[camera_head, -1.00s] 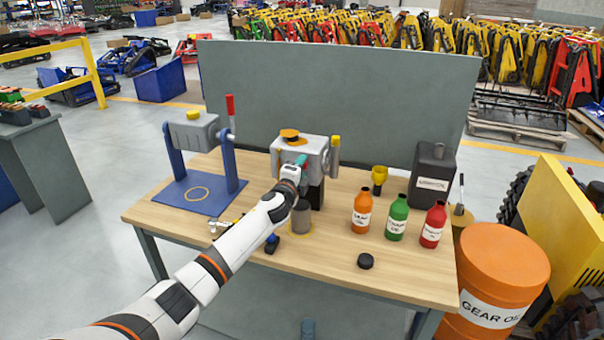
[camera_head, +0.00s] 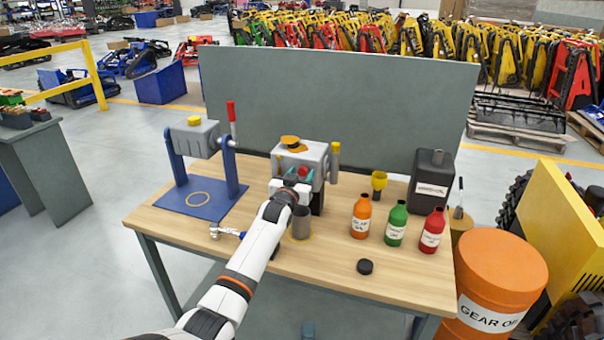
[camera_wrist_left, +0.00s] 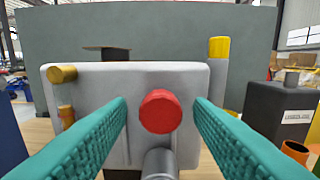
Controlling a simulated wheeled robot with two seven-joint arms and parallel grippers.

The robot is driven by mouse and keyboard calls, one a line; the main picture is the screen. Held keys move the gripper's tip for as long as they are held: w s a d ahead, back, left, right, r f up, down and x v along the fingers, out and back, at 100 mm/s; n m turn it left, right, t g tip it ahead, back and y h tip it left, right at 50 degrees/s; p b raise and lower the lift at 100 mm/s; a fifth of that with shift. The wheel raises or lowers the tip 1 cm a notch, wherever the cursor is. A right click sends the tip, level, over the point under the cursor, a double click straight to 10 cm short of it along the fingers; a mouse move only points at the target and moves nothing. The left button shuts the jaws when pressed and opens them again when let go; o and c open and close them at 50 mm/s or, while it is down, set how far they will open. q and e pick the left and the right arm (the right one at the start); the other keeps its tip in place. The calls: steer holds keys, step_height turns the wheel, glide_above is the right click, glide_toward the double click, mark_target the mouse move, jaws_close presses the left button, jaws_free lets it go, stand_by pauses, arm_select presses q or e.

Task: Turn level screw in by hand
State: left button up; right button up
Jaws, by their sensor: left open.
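The level screw appears to be the red round head on the front face of the grey gearbox housing (camera_head: 312,153); it shows as a red disc (camera_wrist_left: 160,111) in the left wrist view and small in the head view (camera_head: 303,172). My left gripper (camera_head: 297,182) is in front of this face, open, its teal fingers to the left and right of the red head. In the wrist view gaps show between both fingers and the head. A grey cylinder (camera_wrist_left: 160,164) is just below the head. My right gripper is not in view.
A grey cup (camera_head: 301,222) stands below the housing. A tool (camera_head: 228,232) lies left of my arm. Orange (camera_head: 361,216), green (camera_head: 396,224) and red bottles (camera_head: 433,231) stand right, with a black cap (camera_head: 365,267) in front. A blue stand (camera_head: 205,196) is at left.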

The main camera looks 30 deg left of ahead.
arm_select(q)
steer(key=c, duration=0.8)
steer(key=shift+m, duration=1)
steer(key=m, duration=0.8)
